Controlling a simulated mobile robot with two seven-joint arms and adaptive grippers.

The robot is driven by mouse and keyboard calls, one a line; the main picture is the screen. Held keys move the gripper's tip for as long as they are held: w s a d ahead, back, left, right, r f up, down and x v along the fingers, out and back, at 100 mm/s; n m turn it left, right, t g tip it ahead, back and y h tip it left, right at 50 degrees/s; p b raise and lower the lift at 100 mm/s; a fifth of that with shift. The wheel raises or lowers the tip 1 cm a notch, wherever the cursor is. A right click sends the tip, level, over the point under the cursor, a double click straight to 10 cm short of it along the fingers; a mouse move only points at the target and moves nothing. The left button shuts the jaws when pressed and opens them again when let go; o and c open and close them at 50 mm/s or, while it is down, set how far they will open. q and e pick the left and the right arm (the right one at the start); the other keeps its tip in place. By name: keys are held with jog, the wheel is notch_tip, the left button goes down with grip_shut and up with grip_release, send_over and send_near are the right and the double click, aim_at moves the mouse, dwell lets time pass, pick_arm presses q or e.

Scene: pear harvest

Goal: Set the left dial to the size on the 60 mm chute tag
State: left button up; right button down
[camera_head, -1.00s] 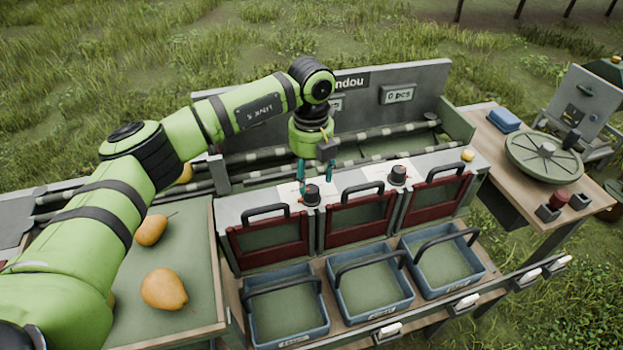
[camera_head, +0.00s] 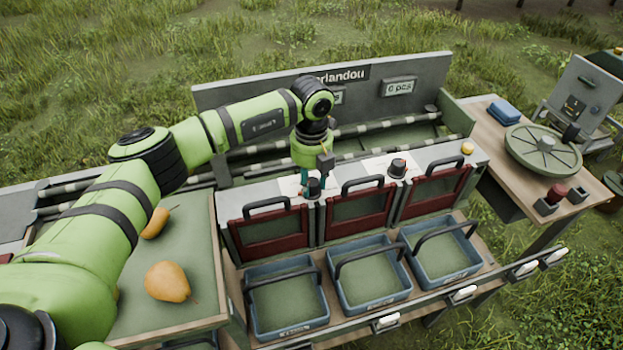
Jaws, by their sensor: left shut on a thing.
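The left dial (camera_head: 313,187) is a small black knob on a white plate on top of the grey sorter housing. My left gripper (camera_head: 314,182) points down at it, with teal fingers shut on the knob. The fingers and wrist hide part of the dial, and its setting cannot be read. The right dial (camera_head: 397,168) stands free further right on its own white plate. The chute tags are not legible from here. My right gripper is not in view.
Three dark red chute gates (camera_head: 358,215) with black handles line the housing front. Blue crates (camera_head: 338,291) stand below them. Pears (camera_head: 167,282) lie on the left tray. A side table (camera_head: 500,155) at right holds a round scale-like disc.

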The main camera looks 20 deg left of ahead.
aim_at(312, 181)
pick_arm(q)
jog(key=shift+f+m+b, duration=0.2)
jog(key=shift+m+b, duration=1.2)
jog(key=m+b, duration=0.2)
jog(key=shift+m, duration=0.3)
jog(key=m+b, duration=0.2)
jog(key=m, duration=0.1)
jog(key=shift+r, duration=0.1)
jog(key=shift+r+m+b, duration=0.1)
jog(key=shift+m+b, duration=0.7)
jog(key=shift+m, duration=0.9)
jog(key=o, duration=1.2)
jog(key=shift+c, duration=0.2)
jog(key=shift+r, duration=0.15)
notch_tip(312, 181, up, 12)
